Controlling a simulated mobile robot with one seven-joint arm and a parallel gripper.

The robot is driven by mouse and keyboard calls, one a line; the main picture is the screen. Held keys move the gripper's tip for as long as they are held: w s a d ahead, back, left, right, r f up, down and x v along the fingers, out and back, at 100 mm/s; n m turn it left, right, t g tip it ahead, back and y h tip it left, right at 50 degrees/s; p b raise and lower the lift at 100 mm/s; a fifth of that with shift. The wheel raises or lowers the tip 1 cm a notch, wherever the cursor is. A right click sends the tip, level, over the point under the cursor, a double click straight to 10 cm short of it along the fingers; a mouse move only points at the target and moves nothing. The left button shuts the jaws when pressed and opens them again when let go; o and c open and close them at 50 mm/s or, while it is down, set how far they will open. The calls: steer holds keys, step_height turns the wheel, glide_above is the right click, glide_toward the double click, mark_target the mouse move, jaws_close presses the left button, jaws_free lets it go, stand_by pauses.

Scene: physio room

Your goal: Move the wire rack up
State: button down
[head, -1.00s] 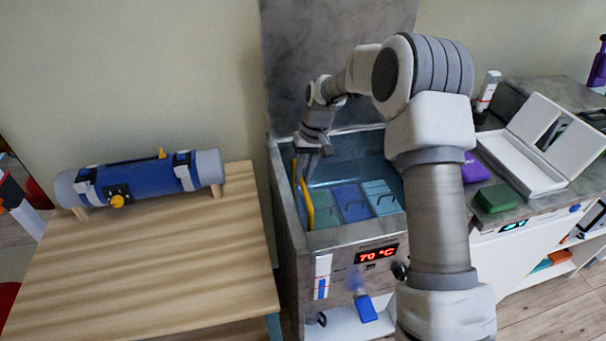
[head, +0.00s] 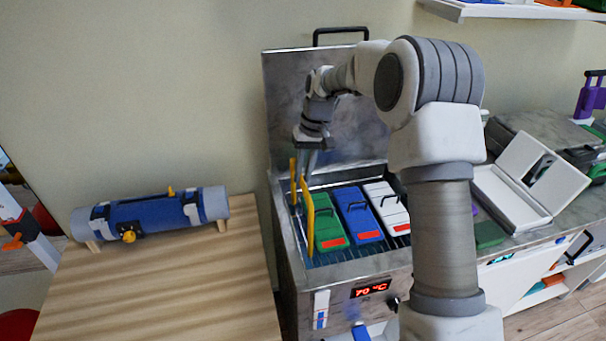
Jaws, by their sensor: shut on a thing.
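The wire rack (head: 383,248) is in the metal tank, raised near the tank's rim. It carries a green pack (head: 330,228), a blue pack (head: 358,217) and a white pack (head: 388,206), each with a black handle and a red label. Yellow upright handles (head: 309,208) rise at the rack's left end. My gripper (head: 304,176) is at these yellow handles on the tank's left side, shut on the rack. Its fingertips are small and partly hidden, so the exact contact does not show. My arm hides the tank's right end.
The tank (head: 330,282) has an open lid (head: 285,100) standing up behind it and a 70 °C display. A wooden table (head: 160,285) with a blue cylinder (head: 150,214) stands left. A counter with an open white case (head: 507,200) is right.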

steer(key=shift+w+r, duration=0.2)
steer(key=shift+r, duration=0.2)
steer(key=c, duration=1.1)
jaws_free()
steer(key=shift+o, duration=1.3)
steer(key=shift+s, duration=0.15)
steer(key=shift+o, duration=0.2)
steer(key=shift+f, duration=0.15)
steer(key=d+r+p, duration=0.1)
steer(key=d+r, duration=0.2)
steer(key=r, duration=1.4)
steer(key=shift+w+d, duration=0.15)
steer(key=shift+w, duration=0.15)
